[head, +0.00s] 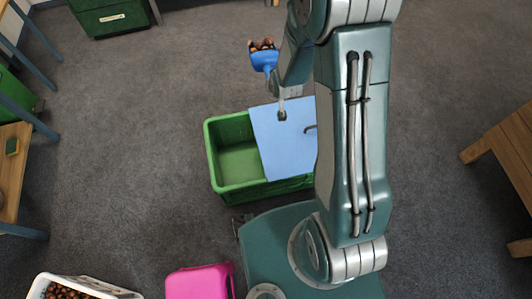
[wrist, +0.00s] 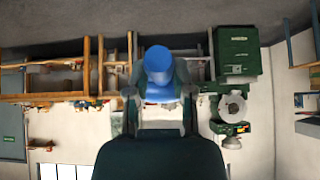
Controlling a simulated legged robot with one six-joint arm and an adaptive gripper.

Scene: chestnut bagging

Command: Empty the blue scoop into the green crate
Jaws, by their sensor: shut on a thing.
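The blue scoop (head: 264,59) is up in the air with several brown chestnuts (head: 263,45) in its bowl. My gripper (head: 275,78) is shut on its handle, and the arm partly hides the grip. The wrist view shows the blue scoop (wrist: 158,62) between the fingers of my gripper (wrist: 159,98); its contents are not visible there. The green crate (head: 216,177) stands on the floor, below the scoop in the head picture. Its left part is open and looks empty. A light blue panel (head: 281,148) covers its right part, and my arm hides the far right end.
A white bin of chestnuts (head: 45,279) and a pink box (head: 198,284) stand at the bottom left. A darker green crate (head: 97,25) is at the top left. Wooden tables stand at the left (head: 12,190) and right (head: 513,135).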

